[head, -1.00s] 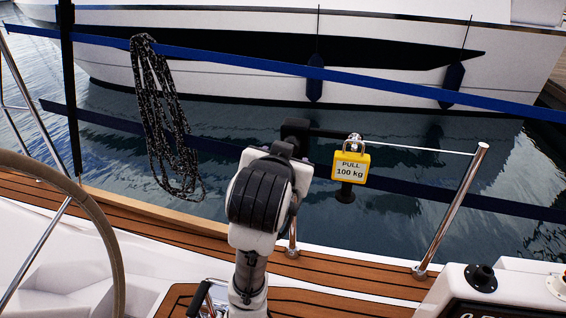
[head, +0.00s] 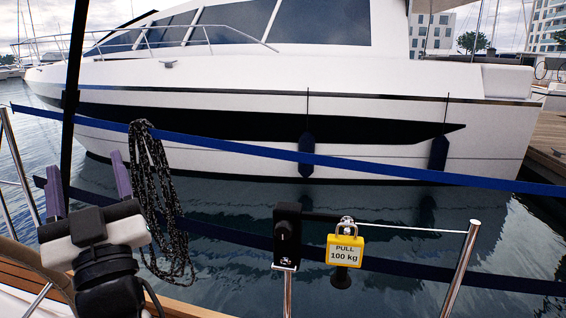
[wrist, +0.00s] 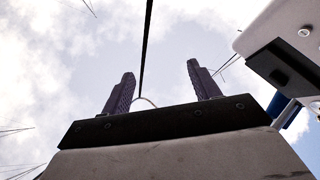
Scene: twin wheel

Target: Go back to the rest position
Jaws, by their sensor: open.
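My gripper (head: 90,182) is at the lower left of the head view, with its two purple-grey fingers pointing up and spread apart. Nothing is held between them. The wrist view also shows my gripper (wrist: 160,78) with its fingers apart and empty against cloudy sky. A dark line runs up behind the fingers there. In the head view, the right finger appears just left of a hanging coil of dark rope (head: 158,205). I cannot tell how far apart they are in depth.
A yellow padlock marked "PULL 100 kg" (head: 345,250) hangs by a dark bracket (head: 287,238) and a thin line to a steel post (head: 461,268). A blue strap (head: 390,172) crosses the view. A white motor yacht (head: 300,82) lies beyond the water.

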